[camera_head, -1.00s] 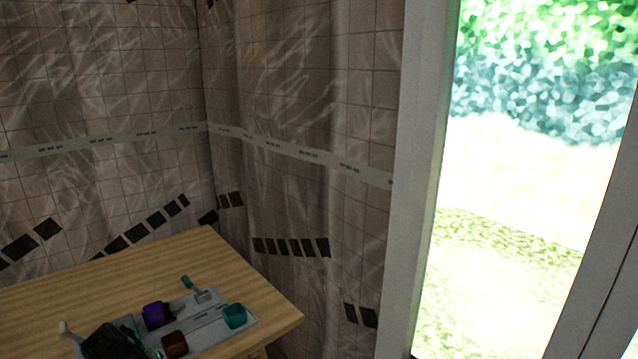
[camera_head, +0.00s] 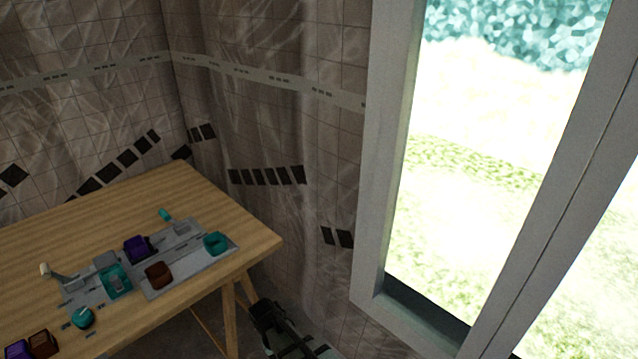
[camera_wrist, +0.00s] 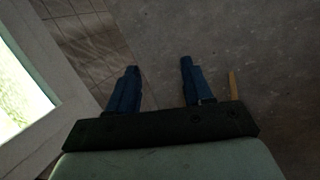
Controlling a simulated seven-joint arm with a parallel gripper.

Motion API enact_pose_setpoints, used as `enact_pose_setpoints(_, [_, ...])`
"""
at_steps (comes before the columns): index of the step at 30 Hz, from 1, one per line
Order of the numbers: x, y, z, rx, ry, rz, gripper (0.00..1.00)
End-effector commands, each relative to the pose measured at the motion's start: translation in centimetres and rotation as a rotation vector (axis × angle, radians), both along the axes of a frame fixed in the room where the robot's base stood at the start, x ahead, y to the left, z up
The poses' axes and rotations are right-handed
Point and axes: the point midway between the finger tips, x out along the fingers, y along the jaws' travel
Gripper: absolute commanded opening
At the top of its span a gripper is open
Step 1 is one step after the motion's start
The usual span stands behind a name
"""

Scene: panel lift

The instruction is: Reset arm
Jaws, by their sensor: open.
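My gripper (camera_wrist: 158,68) shows in the wrist view with its two dark blue fingers apart and nothing between them, over bare floor. In the head view, my dark gripper (camera_head: 264,314) is low beside the right end of the wooden table (camera_head: 195,195), clear of the tabletop. A grey panel (camera_head: 188,270) lies on the table. It bears a purple block (camera_head: 136,249), a brown block (camera_head: 158,275), a teal block (camera_head: 216,243) and a teal part (camera_head: 116,281). A lever with a pale knob (camera_head: 45,269) is at its left, and a teal-tipped lever (camera_head: 166,215) at its back.
A teal knob (camera_head: 83,318) and further purple and brown blocks (camera_head: 42,344) are at the table's near left. A table leg (camera_head: 230,322) stands close to my gripper. A tiled wall (camera_head: 270,120) and a bright window frame (camera_head: 372,190) lie behind and right.

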Motion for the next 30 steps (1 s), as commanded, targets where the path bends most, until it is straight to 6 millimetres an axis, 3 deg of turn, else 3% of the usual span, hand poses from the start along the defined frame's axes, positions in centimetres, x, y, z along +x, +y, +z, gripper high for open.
enact_pose_setpoints(1, [-0.8,-2.2,-1.2,-0.002,0.023,-0.026,0.51])
enact_pose_setpoints(3, [-1.7,-4.6,-2.8,-0.001,0.052,-0.058,0.51])
enact_pose_setpoints(8, [-4.3,-9.8,-6.0,0.008,0.117,-0.132,0.51])
enact_pose_setpoints(15, [-9.6,-16.5,-10.0,0.031,0.213,-0.251,0.51])
enact_pose_setpoints(24, [-17.8,-22.6,-13.6,0.078,0.323,-0.407,0.51])
enact_pose_setpoints(30, [-22.6,-24.6,-14.9,0.111,0.379,-0.495,0.51])
